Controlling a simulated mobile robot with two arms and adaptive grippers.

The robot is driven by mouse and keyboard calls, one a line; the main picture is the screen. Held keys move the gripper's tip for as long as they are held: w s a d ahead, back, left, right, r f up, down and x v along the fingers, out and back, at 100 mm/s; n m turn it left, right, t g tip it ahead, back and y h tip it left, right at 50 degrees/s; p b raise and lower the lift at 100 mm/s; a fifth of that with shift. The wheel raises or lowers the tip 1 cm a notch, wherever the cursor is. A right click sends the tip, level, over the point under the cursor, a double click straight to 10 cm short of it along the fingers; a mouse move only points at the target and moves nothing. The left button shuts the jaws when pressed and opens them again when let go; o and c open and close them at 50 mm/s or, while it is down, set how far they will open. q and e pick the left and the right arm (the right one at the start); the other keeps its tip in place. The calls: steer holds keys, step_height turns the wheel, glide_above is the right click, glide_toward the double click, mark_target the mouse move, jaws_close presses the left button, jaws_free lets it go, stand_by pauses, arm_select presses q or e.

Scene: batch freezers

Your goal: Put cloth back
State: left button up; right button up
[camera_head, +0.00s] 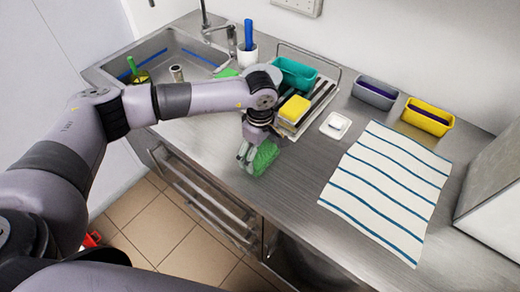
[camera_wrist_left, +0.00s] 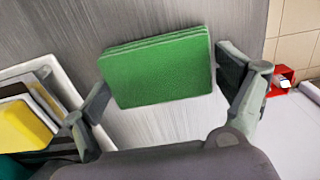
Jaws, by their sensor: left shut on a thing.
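The green cloth (camera_head: 265,158) is a folded stack of several layers. It is in my left gripper (camera_head: 246,157), over the bare counter between the dish rack and the front edge. In the left wrist view the green cloth (camera_wrist_left: 158,68) sits between the two fingers of my left gripper (camera_wrist_left: 160,85), which is shut on it. I cannot tell whether the cloth touches the counter. My right gripper is not in view.
Behind my left gripper is a rack (camera_head: 325,93) with a yellow sponge (camera_head: 294,109) and teal container (camera_head: 295,73). A striped towel (camera_head: 385,185) lies right. Grey (camera_head: 375,94) and yellow (camera_head: 427,118) bins stand behind it. The sink (camera_head: 150,57) is left.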

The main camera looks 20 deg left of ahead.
mark_target(260, 154)
arm_select(q)
steer(key=shift+f, duration=0.2)
steer(key=o, duration=0.8)
steer(key=shift+o, duration=0.2)
steer(key=shift+r, duration=0.1)
steer(key=shift+r, duration=0.25)
step_height(260, 154, up, 12)
steer(key=b, duration=0.4)
steer(key=shift+f, duration=0.15)
